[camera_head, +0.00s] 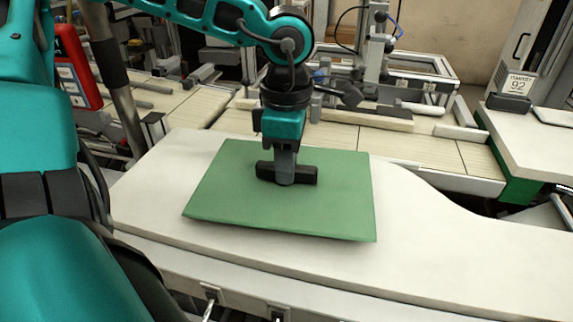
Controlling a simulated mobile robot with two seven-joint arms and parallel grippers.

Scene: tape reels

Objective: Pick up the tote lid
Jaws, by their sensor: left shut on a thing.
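The tote lid (235,195) is a flat green panel with a black handle (303,174) at its middle. It is over the white table, slightly tilted, with a dark shadow under its front edge; I cannot tell whether it touches the table. My left gripper (286,172) points straight down from above and is shut on the lid's handle. The fingertips hide the middle of the handle. My right gripper is not in view.
The white curved table (450,250) is clear to the right of the lid. Behind it are conveyor sections (425,152) and metal machinery (375,60). A sign reading 92 (518,85) stands at the far right. A red box (75,65) is at the upper left.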

